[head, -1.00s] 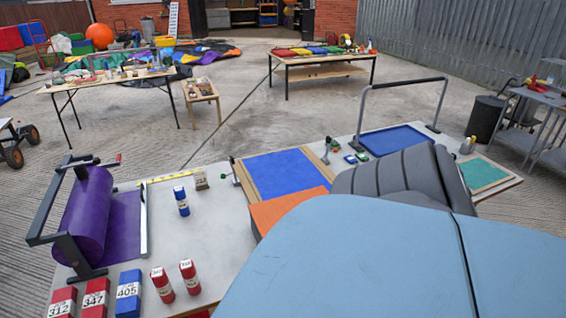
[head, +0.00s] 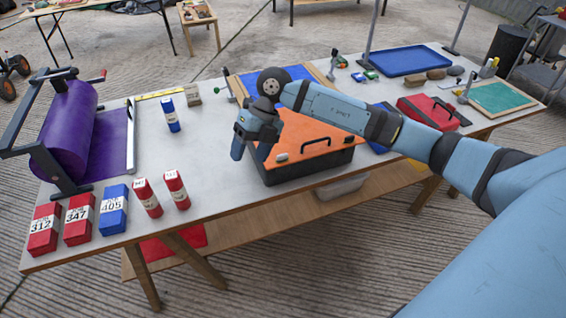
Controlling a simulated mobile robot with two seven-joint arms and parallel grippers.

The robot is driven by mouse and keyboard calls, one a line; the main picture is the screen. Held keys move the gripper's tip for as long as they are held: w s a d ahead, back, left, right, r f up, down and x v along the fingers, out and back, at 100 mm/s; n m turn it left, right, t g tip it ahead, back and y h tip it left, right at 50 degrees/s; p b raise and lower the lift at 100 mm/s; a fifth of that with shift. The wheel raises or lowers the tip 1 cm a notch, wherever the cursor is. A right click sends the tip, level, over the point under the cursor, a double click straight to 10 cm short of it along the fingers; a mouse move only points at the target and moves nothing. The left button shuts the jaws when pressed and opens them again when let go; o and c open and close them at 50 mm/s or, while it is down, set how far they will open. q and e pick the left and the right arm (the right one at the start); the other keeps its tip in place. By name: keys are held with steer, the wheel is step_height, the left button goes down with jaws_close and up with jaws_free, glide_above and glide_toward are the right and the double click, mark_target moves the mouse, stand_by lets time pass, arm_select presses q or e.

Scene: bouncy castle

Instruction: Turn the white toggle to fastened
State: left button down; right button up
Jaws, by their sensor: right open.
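I cannot clearly pick out the white toggle; it may be too small to tell or hidden by my right arm. My right gripper (head: 251,149) is open, pointing down over the left part of an orange panel (head: 325,138) on a black case. Whether it touches the panel cannot be told. The panel has a black handle. Behind my wrist, a blue framed board (head: 300,73) is partly covered. A small lever with a green knob (head: 217,91) stands at that board's left edge. My left gripper is not in view.
The grey table (head: 190,135) carries a purple roller (head: 70,125) at left and several red and blue labelled blocks at front left. A red case (head: 425,112), a blue tray (head: 410,60) and a green framed board (head: 503,95) are at right. The table's middle left is fairly clear.

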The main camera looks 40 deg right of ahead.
mark_target(282, 155)
steer(key=w+d+r+m+t+h+b, duration=0.1)
steer(key=w+d+r+h, duration=0.15)
steer(key=d, duration=0.35)
steer(key=w+d+r+m+h, duration=0.1)
steer(key=d+h, duration=0.3)
steer(key=d, duration=0.1)
steer(key=shift+y, duration=0.25)
steer(key=f, duration=1.3)
steer(key=shift+d+f, duration=0.15)
steer(key=shift+d, duration=0.1)
steer(key=c, duration=0.9)
